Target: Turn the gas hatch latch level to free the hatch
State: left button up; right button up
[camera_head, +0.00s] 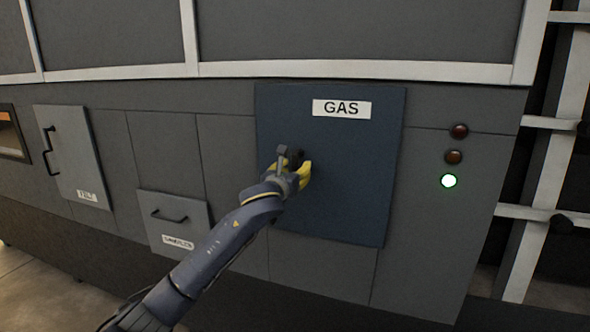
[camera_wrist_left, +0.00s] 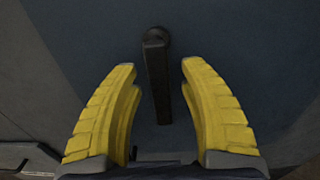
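The gas hatch (camera_head: 345,180) is a dark blue square panel under a white GAS label (camera_head: 342,108), and it lies flat against the grey machine front. Its latch (camera_wrist_left: 157,75) is a dark bar on a round pivot in the left wrist view, hanging nearly straight down in that picture. My left gripper (camera_head: 300,168) is in front of the hatch's left part, and its arm hides part of the panel. In the left wrist view its yellow fingers (camera_wrist_left: 162,88) are apart, one on each side of the latch, with gaps to both. My right gripper is not in view.
Left of the hatch are a light panel with a black handle (camera_head: 68,155) and a lower drawer (camera_head: 172,222) with a handle. A metal frame (camera_head: 545,170) stands at the far right.

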pick_arm(q)
grip_shut()
